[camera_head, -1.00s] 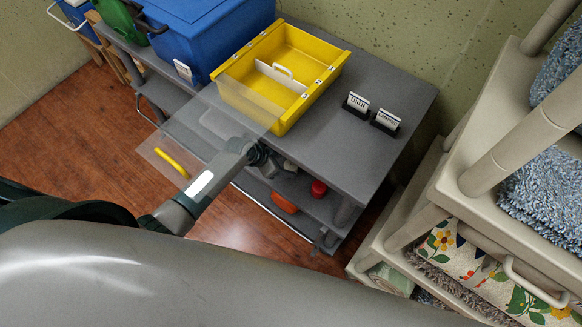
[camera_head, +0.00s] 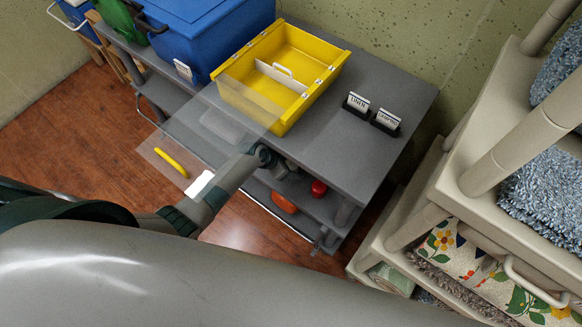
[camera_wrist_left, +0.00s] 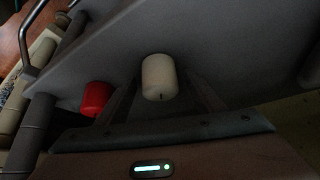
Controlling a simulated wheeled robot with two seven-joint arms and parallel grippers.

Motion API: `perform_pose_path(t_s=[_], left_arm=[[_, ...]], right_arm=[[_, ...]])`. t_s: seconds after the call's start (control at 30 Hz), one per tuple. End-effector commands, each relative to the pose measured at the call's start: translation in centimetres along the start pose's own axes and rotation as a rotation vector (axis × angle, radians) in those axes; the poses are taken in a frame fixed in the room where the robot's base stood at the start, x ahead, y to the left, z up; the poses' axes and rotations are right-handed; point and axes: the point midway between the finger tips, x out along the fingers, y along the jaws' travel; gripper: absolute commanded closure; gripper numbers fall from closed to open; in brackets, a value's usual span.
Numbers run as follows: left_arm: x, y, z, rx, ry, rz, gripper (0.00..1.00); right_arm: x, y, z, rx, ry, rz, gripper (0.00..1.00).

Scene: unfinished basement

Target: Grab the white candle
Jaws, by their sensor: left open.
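The white candle (camera_wrist_left: 159,77) is a short upright-looking cylinder with a dark wick, in the middle of the left wrist view. My left gripper (camera_wrist_left: 162,92) is open, with one finger on each side of the candle. I cannot tell whether the fingers touch it. In the head view my left gripper (camera_head: 279,162) reaches in under the top of the grey cart (camera_head: 400,100), at the lower shelf. The white candle is hidden there behind the gripper and the cart top. My right gripper is not in view.
A red candle (camera_wrist_left: 96,98) stands close beside the white one; it shows on the shelf in the head view (camera_head: 318,188). An orange object (camera_head: 284,203) lies nearby. A yellow bin (camera_head: 318,91) sits on top.

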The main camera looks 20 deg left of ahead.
Motion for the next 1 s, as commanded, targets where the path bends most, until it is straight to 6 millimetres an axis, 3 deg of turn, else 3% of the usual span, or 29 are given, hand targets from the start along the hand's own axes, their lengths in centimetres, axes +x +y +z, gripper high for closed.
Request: perform_pose_path(t_s=[0.47,0.67,1.0], left_arm=[[0.03,-0.03,0.00,0.000,0.000,0.000,0.38],[0.03,-0.03,0.01,0.000,0.000,0.000,0.84],[-0.01,-0.05,-0.04,0.000,0.000,-0.001,0.85]], right_arm=[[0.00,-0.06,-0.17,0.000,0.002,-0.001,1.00],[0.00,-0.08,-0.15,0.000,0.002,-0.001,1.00],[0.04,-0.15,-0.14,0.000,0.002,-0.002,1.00]])
